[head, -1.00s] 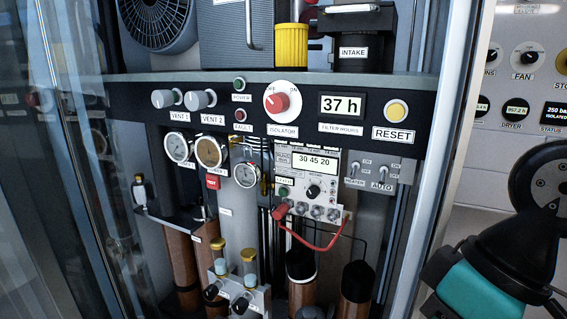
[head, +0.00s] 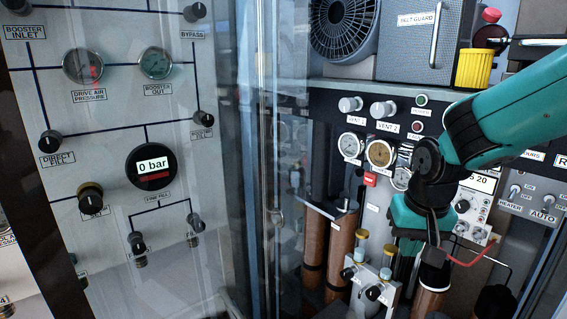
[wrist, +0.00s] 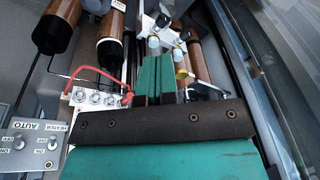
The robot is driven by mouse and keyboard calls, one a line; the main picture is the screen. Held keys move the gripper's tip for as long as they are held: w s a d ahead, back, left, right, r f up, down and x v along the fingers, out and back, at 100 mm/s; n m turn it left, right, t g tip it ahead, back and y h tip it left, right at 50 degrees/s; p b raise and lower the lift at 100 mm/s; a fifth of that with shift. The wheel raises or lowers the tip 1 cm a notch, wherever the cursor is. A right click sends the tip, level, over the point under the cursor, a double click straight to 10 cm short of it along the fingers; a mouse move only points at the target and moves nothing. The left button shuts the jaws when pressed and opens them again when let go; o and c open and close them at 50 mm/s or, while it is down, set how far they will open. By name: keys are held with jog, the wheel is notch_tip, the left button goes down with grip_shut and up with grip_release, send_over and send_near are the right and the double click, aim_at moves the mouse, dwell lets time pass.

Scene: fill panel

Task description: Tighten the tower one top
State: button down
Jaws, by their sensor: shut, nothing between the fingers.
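Several brown cylindrical towers stand low in the cabinet. One front tower (head: 432,295) shows below my arm, with a dark top and a pale ring. Its kind, with black tops, also shows at the upper left of the wrist view (wrist: 110,45). Two towers stand further left, one of them (head: 339,262) behind the small valve block. I cannot read which is tower one, and I cannot see whether its top is loose. My gripper (wrist: 158,60) is shut and empty, with its teal fingers side by side, pointing toward the valve block and apart from the dark tops.
The valve block (head: 368,290) with small gold-capped sight glasses stands close to my gripper. A red hose (wrist: 88,73) loops beside it. Gauges (head: 379,153) and switches crowd the panel above. The cabinet's glass door (head: 240,150) stands at the left.

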jog(key=w+d+f+m+h+p, duration=0.2)
jog(key=w+d+f+m+h, duration=0.15)
jog(key=w+d, duration=0.45)
jog(key=m+h, duration=0.3)
jog(key=m, duration=0.2)
send_over(427, 266)
jog(key=s, duration=0.1)
notch_tip(427, 266, down, 6)
jog(key=f, duration=0.1)
notch_tip(427, 266, down, 6)
jog(key=s+b, duration=0.1)
jog(key=b, duration=0.3)
jog(key=shift+s, duration=0.25)
jog(key=shift+f+y, duration=0.1)
jog(key=shift+y, duration=0.15)
jog(key=shift+a+f, duration=0.1)
jog(key=shift+a, duration=0.1)
jog(key=shift+w+a+f+b, duration=0.15)
jog(key=shift+w+a+b, duration=0.25)
jog(key=shift+b, duration=0.1)
jog(key=shift+w+a+f, duration=0.1)
jog(key=shift+w+a, duration=0.15)
jog(key=shift+w, duration=0.25)
